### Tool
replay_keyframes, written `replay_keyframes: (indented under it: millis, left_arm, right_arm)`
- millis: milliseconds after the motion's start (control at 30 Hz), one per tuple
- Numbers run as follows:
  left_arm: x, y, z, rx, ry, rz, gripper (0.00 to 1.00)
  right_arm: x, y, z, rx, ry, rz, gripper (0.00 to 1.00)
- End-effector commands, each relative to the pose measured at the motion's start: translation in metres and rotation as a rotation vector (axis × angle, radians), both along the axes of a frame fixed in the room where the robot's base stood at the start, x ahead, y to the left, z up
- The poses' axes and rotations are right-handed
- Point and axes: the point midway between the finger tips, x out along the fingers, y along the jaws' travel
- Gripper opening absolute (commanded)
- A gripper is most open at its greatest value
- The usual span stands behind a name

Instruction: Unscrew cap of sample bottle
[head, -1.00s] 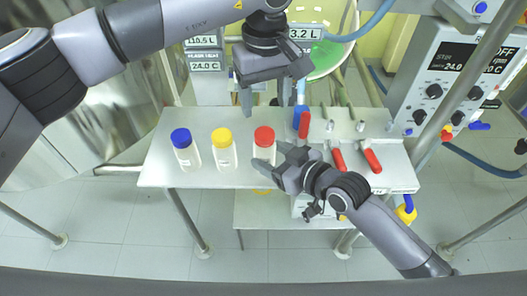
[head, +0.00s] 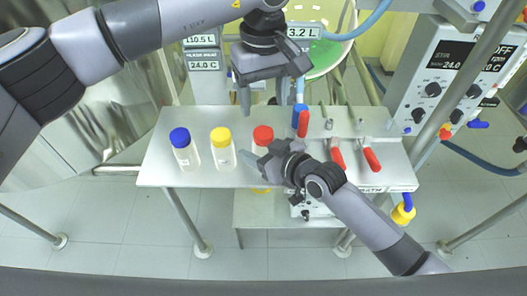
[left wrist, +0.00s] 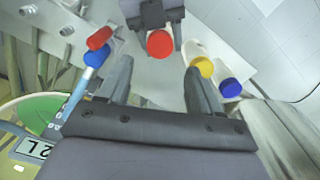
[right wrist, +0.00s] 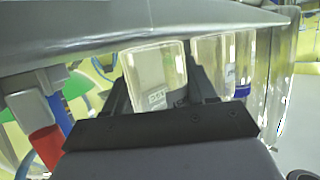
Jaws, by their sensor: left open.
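The sample bottle with the red cap (head: 263,136) stands upright at the front of the metal shelf, right of a yellow-capped and a blue-capped bottle. My right gripper (head: 255,158) is low at this bottle, its fingers on either side of the clear body (right wrist: 157,75). Whether they press on it I cannot tell; the cap is hidden in the right wrist view. My left gripper (head: 265,104) is open, empty and pointing down above the red cap. In the left wrist view, the red cap (left wrist: 160,43) lies between and just beyond the open fingertips.
The yellow-capped bottle (head: 222,149) and the blue-capped bottle (head: 185,149) stand on the metal shelf (head: 163,142) to the left. Red-handled valves (head: 371,160) and a blue fitting (head: 297,115) are to the right. A control box (head: 446,75) stands at the far right.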

Motion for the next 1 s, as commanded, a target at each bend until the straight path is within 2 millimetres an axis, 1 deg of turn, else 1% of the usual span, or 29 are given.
replay_keyframes:
  millis: [167, 433, 567, 633, 767, 1000]
  left_arm:
    - [0.000, 0.000, 0.000, 0.000, 0.000, 0.044, 0.65]
    - [0.000, 0.000, 0.000, -0.001, 0.001, 0.296, 0.65]
    - [0.000, 0.000, -0.001, 0.000, 0.001, 0.372, 0.65]
    - [0.000, 0.000, -0.004, 0.001, 0.001, 0.390, 0.65]
    - [-0.001, 0.000, -0.020, 0.002, 0.003, 0.396, 0.65]
    - [-0.001, 0.000, -0.058, 0.001, 0.003, 0.394, 0.65]
  right_arm:
    - [0.000, 0.000, 0.000, 0.000, 0.000, 0.000, 0.00]
    - [0.000, 0.000, 0.000, -0.001, 0.001, 0.000, 0.00]
    - [0.000, 0.000, 0.000, -0.001, 0.001, 0.000, 0.00]
    - [0.000, 0.000, 0.000, -0.001, 0.001, 0.000, 0.00]
    - [0.000, 0.000, 0.000, -0.001, 0.001, 0.000, 0.00]
    - [0.000, 0.000, 0.000, -0.001, 0.001, 0.000, 0.00]
